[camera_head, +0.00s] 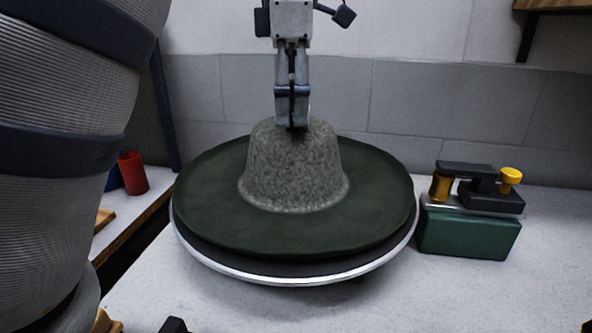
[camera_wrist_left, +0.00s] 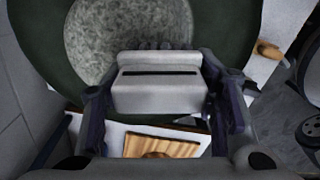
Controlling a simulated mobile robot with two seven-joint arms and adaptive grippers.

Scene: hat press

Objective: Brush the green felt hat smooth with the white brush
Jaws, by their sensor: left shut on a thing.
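The green felt hat (camera_head: 375,195) lies brim down with its crown up. Its wide brim is dark and even; its crown (camera_head: 293,175) looks paler, grey-green and speckled. In the wrist view, the crown (camera_wrist_left: 115,35) and brim (camera_wrist_left: 35,45) fill the upper part. My left gripper (camera_head: 291,127) points down at the top of the crown, toward its far side. It is shut on the white brush (camera_wrist_left: 160,90), a pale block between the fingers. In the head view the gripper hides most of the brush; whether it touches the felt I cannot tell. My right gripper is out of view.
The hat rests on a round plate with a pale rim (camera_head: 290,280) on a light table (camera_head: 470,300). A green block with a black and brass device (camera_head: 468,232) stands right of it. A red cup (camera_head: 132,172) stands on a side surface at left. A grey wall is behind.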

